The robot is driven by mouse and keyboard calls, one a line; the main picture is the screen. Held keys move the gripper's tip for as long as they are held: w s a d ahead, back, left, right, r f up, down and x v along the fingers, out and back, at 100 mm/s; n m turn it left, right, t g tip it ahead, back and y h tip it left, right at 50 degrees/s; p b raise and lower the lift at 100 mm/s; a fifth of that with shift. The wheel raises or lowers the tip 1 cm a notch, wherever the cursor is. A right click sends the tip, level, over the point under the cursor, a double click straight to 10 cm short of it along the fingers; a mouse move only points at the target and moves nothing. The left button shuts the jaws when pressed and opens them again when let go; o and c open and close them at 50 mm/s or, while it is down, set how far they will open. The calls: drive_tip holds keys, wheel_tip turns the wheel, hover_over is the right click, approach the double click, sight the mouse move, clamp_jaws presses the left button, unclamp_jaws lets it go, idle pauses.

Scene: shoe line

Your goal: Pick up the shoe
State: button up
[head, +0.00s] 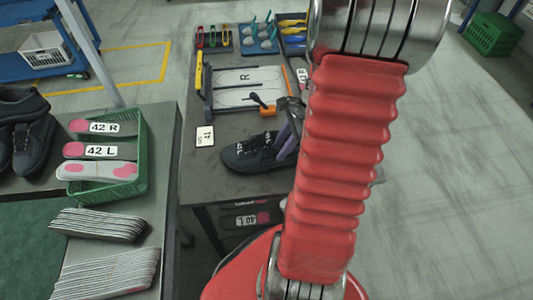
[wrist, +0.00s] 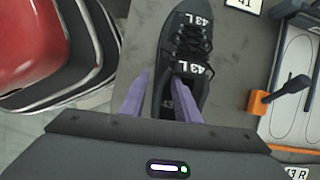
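The black shoe (head: 252,152) lies on the dark table in the head view, its toe to the left and its heel end partly hidden by my arm. In the wrist view the shoe (wrist: 184,42) shows black laces and white "43 L" marks. My gripper (wrist: 161,84) is open at the heel end, its two purple fingers apart. The left finger is outside the shoe's left side; the right finger overlaps the shoe's opening. I cannot tell whether either touches. In the head view my gripper (head: 288,131) is partly hidden by my arm.
A white "41" card (head: 205,136) lies near the shoe. A jig board (head: 246,88) with an orange clamp (head: 264,110) stands behind. A green basket (head: 142,160) with insoles and dark shoes (head: 30,135) are on the left table.

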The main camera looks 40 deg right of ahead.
sight(275, 164)
drive_tip(key=shift+x, duration=2.35)
drive_tip(key=shift+s, duration=0.1)
drive_tip(key=shift+c, duration=0.4)
clamp_jaws()
